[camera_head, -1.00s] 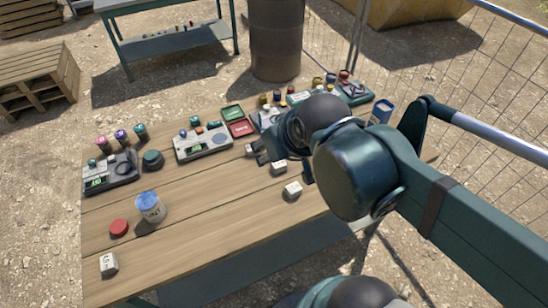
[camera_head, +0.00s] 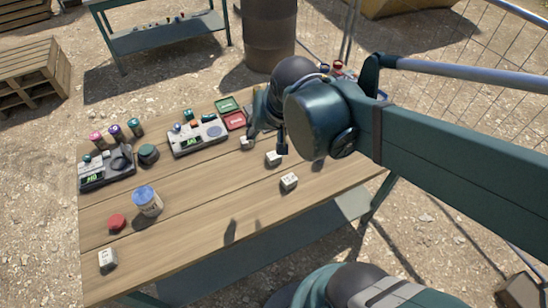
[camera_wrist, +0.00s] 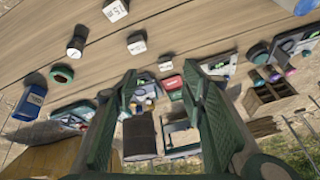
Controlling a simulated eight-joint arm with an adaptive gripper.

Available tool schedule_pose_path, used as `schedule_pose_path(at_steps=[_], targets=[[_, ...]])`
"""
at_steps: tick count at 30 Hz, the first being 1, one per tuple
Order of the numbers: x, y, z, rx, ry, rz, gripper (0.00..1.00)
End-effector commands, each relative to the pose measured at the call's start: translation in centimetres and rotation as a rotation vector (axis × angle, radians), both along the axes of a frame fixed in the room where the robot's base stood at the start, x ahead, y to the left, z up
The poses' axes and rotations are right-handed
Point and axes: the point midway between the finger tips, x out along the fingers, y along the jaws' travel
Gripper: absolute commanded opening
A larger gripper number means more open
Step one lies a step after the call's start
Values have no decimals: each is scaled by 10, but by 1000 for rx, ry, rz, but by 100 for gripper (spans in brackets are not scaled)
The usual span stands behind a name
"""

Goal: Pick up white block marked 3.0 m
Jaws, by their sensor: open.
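Three small white blocks lie on the wooden table in the head view: a far one (camera_head: 247,143), a middle one (camera_head: 274,158) and a near one (camera_head: 289,181). Another white block (camera_head: 107,259) lies at the front left corner. The wrist view shows white blocks too: a larger one (camera_wrist: 115,10), one (camera_wrist: 137,44) and one (camera_wrist: 166,63). Their marks are too small or blurred to tell which reads 3.0 m. My gripper (camera_head: 267,138) is above the table near the far and middle blocks. Its fingers are apart and empty in the wrist view (camera_wrist: 162,75).
A blue-lidded jar (camera_head: 147,201) and a red cap (camera_head: 117,222) stand at the left. A blue container (camera_wrist: 30,103) shows in the wrist view. The front middle of the table is clear.

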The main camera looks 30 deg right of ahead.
Motion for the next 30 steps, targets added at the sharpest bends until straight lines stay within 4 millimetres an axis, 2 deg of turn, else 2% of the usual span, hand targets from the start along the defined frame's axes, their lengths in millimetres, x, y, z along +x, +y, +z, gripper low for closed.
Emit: schedule_pose_path(at_steps=[14,30], targets=[[35,-17,-30,117,114,-286,41],[67,-38,-76,218,235,-626,41]])
